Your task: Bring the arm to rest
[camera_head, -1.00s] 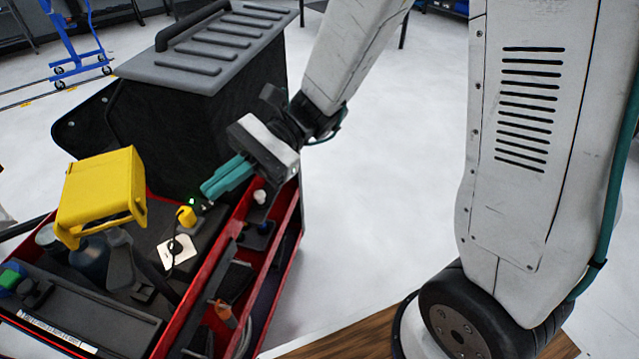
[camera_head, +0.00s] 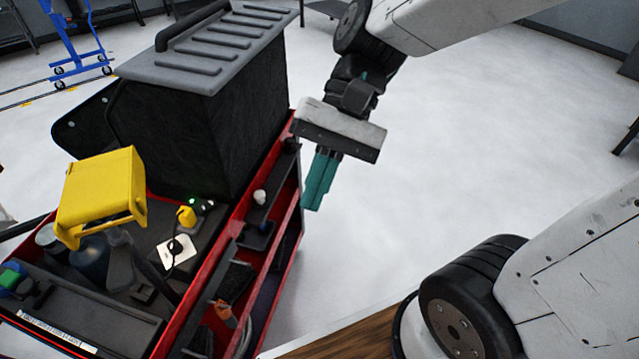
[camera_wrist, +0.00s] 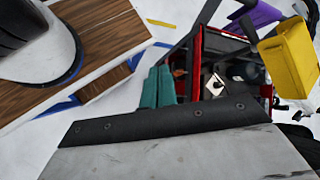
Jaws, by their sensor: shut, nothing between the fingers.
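My gripper (camera_head: 314,207) hangs from my bent arm in the upper middle of the head view, its teal fingers pointing down. The fingers are together with nothing between them. They are just right of the red cart's edge, over the white floor. In the wrist view the teal fingers (camera_wrist: 158,72) lie side by side, close to the red side of the cart. My upper arm link crosses the top right of the head view.
A red tool cart (camera_head: 205,300) at left holds a black case with a grey ribbed lid (camera_head: 210,55), a yellow bin (camera_head: 100,195) and small tools. A wooden surface (camera_head: 335,335) is at the bottom. White floor (camera_head: 450,150) is clear to the right.

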